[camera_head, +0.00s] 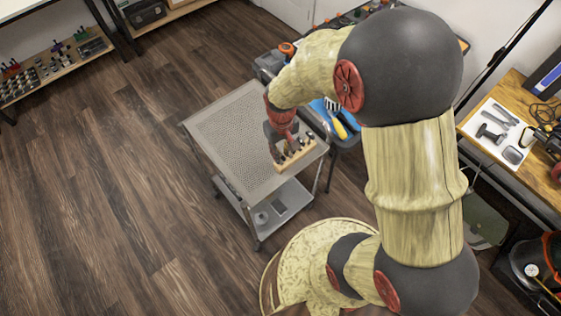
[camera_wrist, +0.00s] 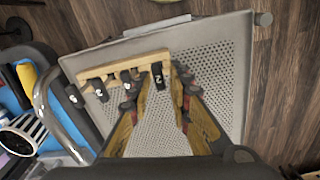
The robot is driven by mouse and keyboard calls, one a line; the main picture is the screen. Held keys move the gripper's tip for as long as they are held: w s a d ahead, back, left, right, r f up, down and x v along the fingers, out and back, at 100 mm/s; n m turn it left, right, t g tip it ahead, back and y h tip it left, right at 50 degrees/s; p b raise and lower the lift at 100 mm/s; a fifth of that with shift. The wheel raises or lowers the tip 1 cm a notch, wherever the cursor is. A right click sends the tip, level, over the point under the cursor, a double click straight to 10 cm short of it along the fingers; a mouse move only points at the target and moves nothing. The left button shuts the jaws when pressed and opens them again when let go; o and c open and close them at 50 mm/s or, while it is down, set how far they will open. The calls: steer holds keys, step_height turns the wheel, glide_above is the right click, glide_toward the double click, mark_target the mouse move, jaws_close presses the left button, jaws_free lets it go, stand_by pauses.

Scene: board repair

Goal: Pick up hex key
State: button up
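A wooden block (camera_wrist: 120,72) holds several upright black-topped pieces with white number labels. One piece marked 2 (camera_wrist: 158,77) stands at the block's right end in the wrist view. I cannot tell which piece is the hex key. My gripper (camera_wrist: 162,88) reaches over the block, with its fingers apart on either side of the right-end piece. Perforated metal shows through the gap between the fingers. Contact with the piece cannot be made out. In the head view the block (camera_head: 297,157) sits at the cart's right edge, with my gripper (camera_head: 282,140) just above it.
The block rests on a grey perforated cart top (camera_head: 228,120), otherwise clear. A lower shelf (camera_head: 290,203) holds small items. A blue tray with a yellow-handled tool (camera_head: 339,129) stands close on the right. A wooden bench (camera_head: 545,155) with tools is at far right. Open floor lies left.

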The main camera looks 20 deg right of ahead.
step_height(320, 180, down, 4)
steer(key=shift+w+d+f+b, duration=0.1)
steer(key=shift+w+f+b, duration=0.1)
steer(key=shift+b, duration=0.6)
steer(key=shift+c, duration=1)
jaws_close()
